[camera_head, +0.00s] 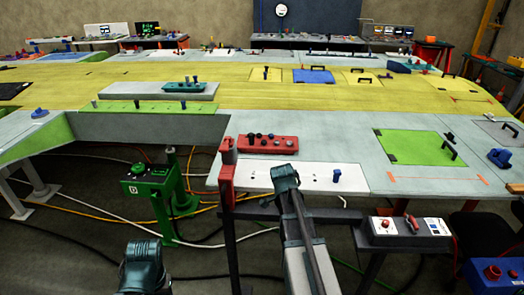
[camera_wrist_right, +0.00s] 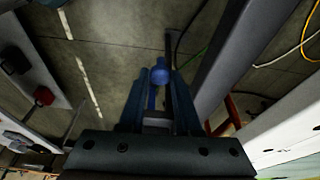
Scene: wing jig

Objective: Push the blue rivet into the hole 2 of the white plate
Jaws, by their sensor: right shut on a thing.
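The white plate (camera_head: 319,181) lies along the near edge of the table, with small dark holes in it. A blue rivet (camera_head: 337,175) stands upright near its right end. In the right wrist view my right gripper (camera_wrist_right: 160,88) is shut on another blue rivet (camera_wrist_right: 161,66), whose rounded end shows beyond the fingertips, with bare floor behind it. In the head view my right arm crosses the plate's front edge, and its jaws and the held rivet cannot be made out. My left arm shows at the lower left; its jaws are not visible.
A red block (camera_head: 267,145) with several dark pegs sits just behind the plate. A red post (camera_head: 228,165) stands at the plate's left end. A box with a red switch (camera_head: 411,226) stands in front, to the right. A green stand (camera_head: 150,195) and cables are at left.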

